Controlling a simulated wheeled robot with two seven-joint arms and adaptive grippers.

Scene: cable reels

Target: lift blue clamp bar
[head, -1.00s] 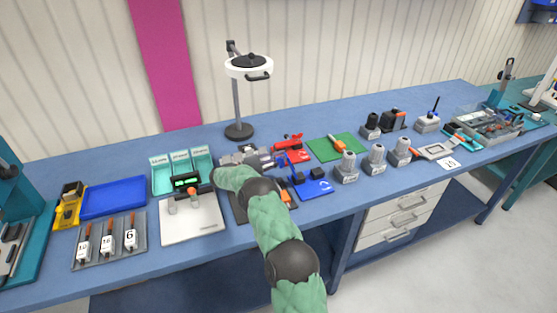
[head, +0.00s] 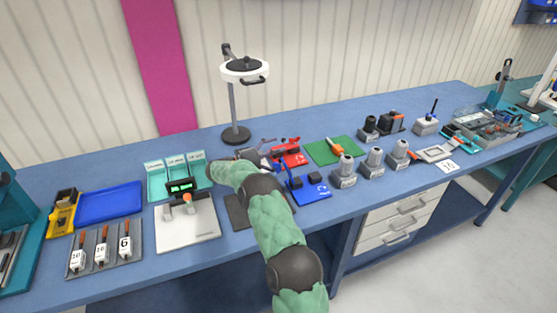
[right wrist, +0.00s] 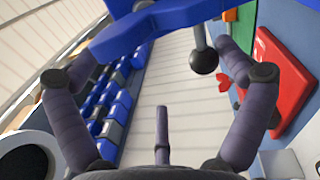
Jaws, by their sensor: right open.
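The blue clamp (head: 294,181) stands on a blue mat (head: 312,192) right of my right forearm in the head view; part of it is hard to make out behind the arm. In the right wrist view a blue bar (right wrist: 150,25) crosses the top of the picture, close to the fingertips. A metal rod with a black ball knob (right wrist: 203,62) shows below it. My right gripper (right wrist: 165,50) is open, its two dark fingers spread to either side. In the head view the gripper (head: 265,147) is partly hidden by my arm. My left gripper is out of view.
A red clamp (head: 288,145) on a red mat stands just behind. A magnifier lamp (head: 236,132) rises at the back. A green mat (head: 333,150) and several grey holders (head: 343,171) lie to the right. A white-plated device (head: 188,225) stands left of my arm.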

